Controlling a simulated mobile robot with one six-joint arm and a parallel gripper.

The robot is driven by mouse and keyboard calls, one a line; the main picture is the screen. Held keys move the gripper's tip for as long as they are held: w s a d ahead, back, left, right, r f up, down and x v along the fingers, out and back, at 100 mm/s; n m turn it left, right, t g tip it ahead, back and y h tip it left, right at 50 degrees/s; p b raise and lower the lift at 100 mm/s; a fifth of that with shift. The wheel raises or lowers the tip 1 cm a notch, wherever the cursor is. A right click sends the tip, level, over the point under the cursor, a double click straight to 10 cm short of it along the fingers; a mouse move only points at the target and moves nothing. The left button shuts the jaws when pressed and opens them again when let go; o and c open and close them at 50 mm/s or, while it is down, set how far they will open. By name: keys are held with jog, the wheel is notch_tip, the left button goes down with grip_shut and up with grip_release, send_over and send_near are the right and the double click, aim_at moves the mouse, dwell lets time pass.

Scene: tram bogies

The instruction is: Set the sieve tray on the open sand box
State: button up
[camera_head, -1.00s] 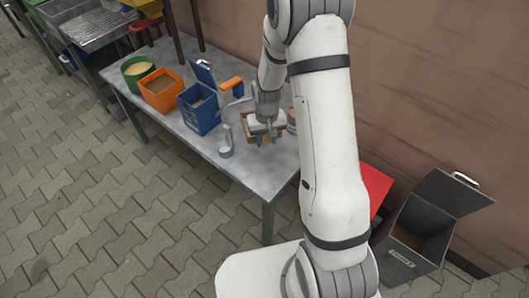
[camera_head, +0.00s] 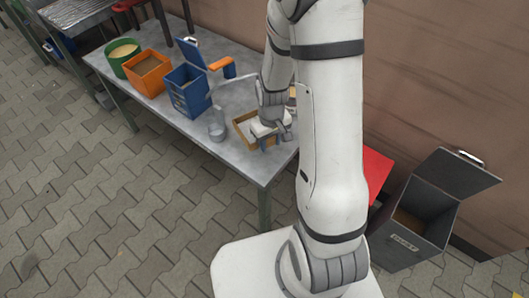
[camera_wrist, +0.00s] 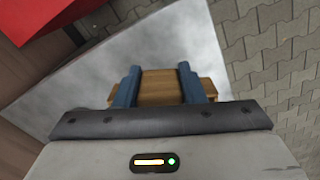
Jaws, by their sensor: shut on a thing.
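The sieve tray (camera_head: 241,122), a shallow wooden frame with a pale inside, is at the front right of the grey table in the head view. My gripper (camera_head: 268,138) is shut on its right side. In the wrist view the blue-grey fingers (camera_wrist: 158,75) close on both sides of a wooden piece (camera_wrist: 160,90) of it. I cannot tell if the tray touches the table. A dark grey box (camera_head: 405,240) with raised lid and brownish contents stands on the floor at right. A blue box (camera_head: 190,98) with open lid stands on the table; I cannot tell which is the sand box.
A clear cup-like thing (camera_head: 217,132) stands left of the tray. An orange bin (camera_head: 152,85) and a green tub (camera_head: 122,60) stand further left on the table (camera_head: 185,128). A red surface (camera_head: 374,172) shows behind my arm. The paved floor in front is clear.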

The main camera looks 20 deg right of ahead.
notch_tip(320, 180, down, 7)
jog(key=shift+w+f+b, duration=0.1)
jog(key=shift+f+b, duration=0.1)
jog(key=shift+b, duration=0.1)
jog(key=shift+f, duration=0.1)
jog(key=o, duration=1)
jog(key=shift+o, duration=0.2)
notch_tip(320, 180, up, 13)
jog(key=shift+f+p, duration=0.1)
jog(key=shift+p, duration=0.55)
notch_tip(320, 180, up, 10)
jog(key=m+t, duration=0.1)
send_over(270, 161)
jog(key=s+a, duration=0.1)
jog(key=s, duration=0.3)
jog(key=s+a+r+m+t, duration=0.1)
jog(key=s+r, duration=0.7)
jog(key=s, duration=0.1)
jog(key=shift+m, duration=0.4)
